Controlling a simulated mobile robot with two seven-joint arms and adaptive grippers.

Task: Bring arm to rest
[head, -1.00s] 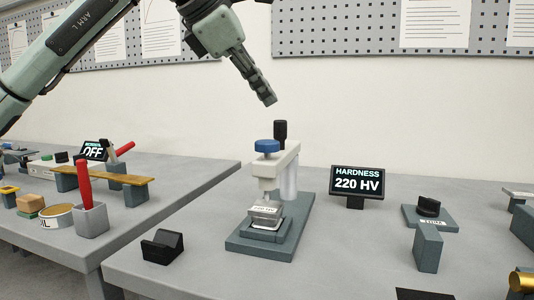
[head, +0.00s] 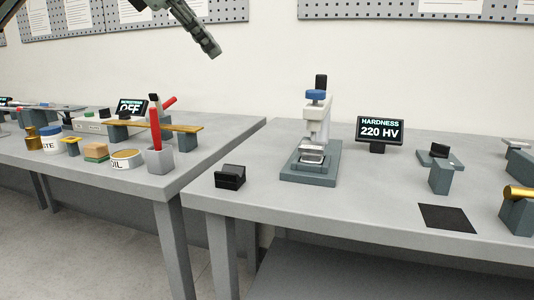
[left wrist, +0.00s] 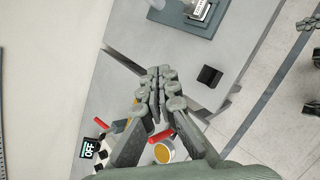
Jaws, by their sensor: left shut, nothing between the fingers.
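My left arm comes in from the top of the head view. My left gripper (head: 214,52) hangs in front of the wall, above the tables and apart from everything on them. In the left wrist view the left gripper (left wrist: 157,88) has its fingers together with nothing between them. The hardness tester (head: 317,130), with a blue knob on top, stands on the right table (head: 270,195). A metal block sits on its stage.
A display (head: 381,131) reads "HARDNESS 220 HV". A small black holder (head: 230,176) sits near the right table's left edge. The left table (head: 100,178) carries a grey cup (head: 159,160) with a red-handled tool, a tin (head: 126,158) and other items. A black mat (head: 447,217) lies at right.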

